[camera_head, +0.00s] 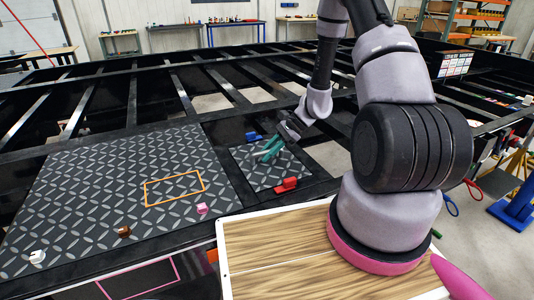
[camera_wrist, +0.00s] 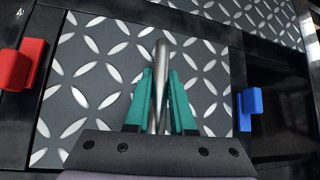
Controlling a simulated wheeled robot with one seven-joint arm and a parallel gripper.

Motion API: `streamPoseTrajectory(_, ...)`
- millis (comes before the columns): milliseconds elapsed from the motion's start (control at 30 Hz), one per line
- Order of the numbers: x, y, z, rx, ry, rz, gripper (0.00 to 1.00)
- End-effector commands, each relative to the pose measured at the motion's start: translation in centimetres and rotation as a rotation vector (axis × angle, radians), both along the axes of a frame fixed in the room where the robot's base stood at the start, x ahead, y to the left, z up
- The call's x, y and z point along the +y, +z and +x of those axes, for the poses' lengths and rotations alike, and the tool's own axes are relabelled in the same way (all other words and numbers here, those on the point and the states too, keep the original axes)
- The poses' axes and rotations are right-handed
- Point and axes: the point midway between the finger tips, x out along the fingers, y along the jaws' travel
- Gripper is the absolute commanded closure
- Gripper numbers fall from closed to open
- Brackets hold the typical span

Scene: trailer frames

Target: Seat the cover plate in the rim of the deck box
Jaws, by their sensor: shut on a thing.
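The cover plate (camera_head: 258,180), a small dark square of diamond-tread metal, lies in or over an opening of the black frame. It fills much of the wrist view (camera_wrist: 90,60). My gripper (camera_head: 270,150) has teal fingers and is shut on a silver bar at the plate, seen between the fingers in the wrist view (camera_wrist: 160,72). A red block (camera_head: 286,185) and a blue block (camera_head: 251,136) sit at opposite edges of the plate. The deck box rim (camera_wrist: 255,60) shows as black framing around it. I cannot tell whether the plate lies flush.
A large tread plate (camera_head: 90,190) lies to the left, with an orange rectangle outline (camera_head: 174,203) and pink (camera_head: 202,208), brown (camera_head: 124,231) and white (camera_head: 37,257) blocks. Black beams (camera_head: 130,100) with open gaps stretch behind. A wood-topped surface (camera_head: 280,250) is in front.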

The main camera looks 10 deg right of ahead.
Motion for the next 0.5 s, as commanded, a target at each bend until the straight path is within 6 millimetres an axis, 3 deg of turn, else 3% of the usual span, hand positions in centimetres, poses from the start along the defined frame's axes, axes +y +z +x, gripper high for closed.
streamPoseTrajectory(267,0.02,-0.35,0.04,0.0,0.0,0.001,1.0)
streamPoseTrajectory(300,0.0,-0.32,0.02,0.0,0.0,0.0,0.63)
streamPoseTrajectory(333,0.0,-0.32,0.02,0.0,0.0,0.0,0.51)
streamPoseTrajectory(500,-0.01,-0.31,0.01,0.0,0.0,0.0,0.48)
